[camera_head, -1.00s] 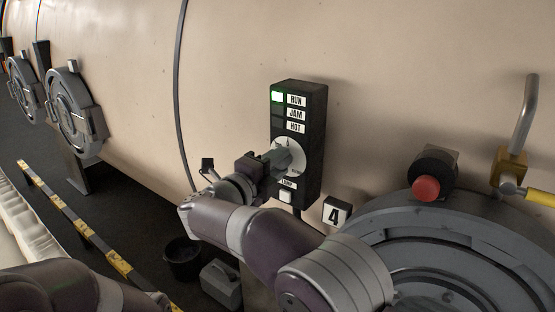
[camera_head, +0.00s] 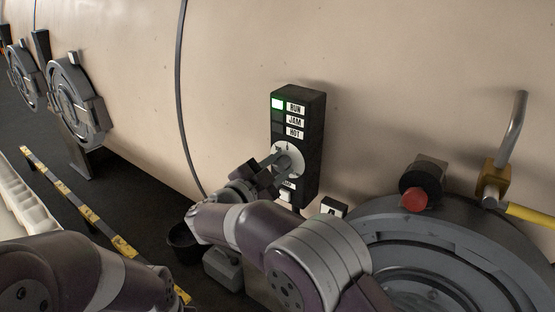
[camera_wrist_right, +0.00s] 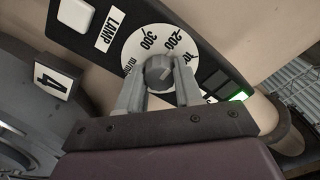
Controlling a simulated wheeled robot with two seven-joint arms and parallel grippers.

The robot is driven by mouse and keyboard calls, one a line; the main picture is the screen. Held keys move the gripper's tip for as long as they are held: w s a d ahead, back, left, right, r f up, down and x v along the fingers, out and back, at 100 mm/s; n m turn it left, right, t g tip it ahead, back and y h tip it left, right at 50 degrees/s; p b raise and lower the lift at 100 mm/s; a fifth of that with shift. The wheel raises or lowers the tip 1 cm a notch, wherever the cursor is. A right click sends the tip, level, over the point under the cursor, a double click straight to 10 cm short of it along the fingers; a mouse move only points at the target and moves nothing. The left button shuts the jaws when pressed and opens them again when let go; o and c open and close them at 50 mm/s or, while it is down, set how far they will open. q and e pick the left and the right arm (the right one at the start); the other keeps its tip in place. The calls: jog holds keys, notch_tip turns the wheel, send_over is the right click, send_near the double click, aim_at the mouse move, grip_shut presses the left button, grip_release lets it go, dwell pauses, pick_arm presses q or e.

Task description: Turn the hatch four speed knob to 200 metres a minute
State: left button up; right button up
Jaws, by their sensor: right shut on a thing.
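The speed knob (camera_wrist_right: 158,72) is a grey knob on a white round dial (camera_wrist_right: 133,53) marked 200 and 300 in the right wrist view. Its pointer is too small to read surely. The dial also shows in the head view (camera_head: 290,157), low on a black control box (camera_head: 311,150) with RUN, JAM and HOT labels. My right gripper (camera_wrist_right: 158,86) is shut on the knob, one finger on each side. In the head view the right gripper (camera_head: 270,163) covers part of the dial. My left arm shows at the lower left, its gripper out of view.
The RUN lamp (camera_head: 277,103) is lit. A lamp button (camera_head: 287,195) sits below the dial. A bucket (camera_head: 184,243) stands on the floor.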

jog(key=shift+n+p, duration=0.45)
jog(key=shift+n, duration=0.25)
jog(key=shift+f, duration=0.15)
jog(key=o, duration=1)
jog(key=shift+a, duration=0.1)
jog(key=shift+o, duration=0.2)
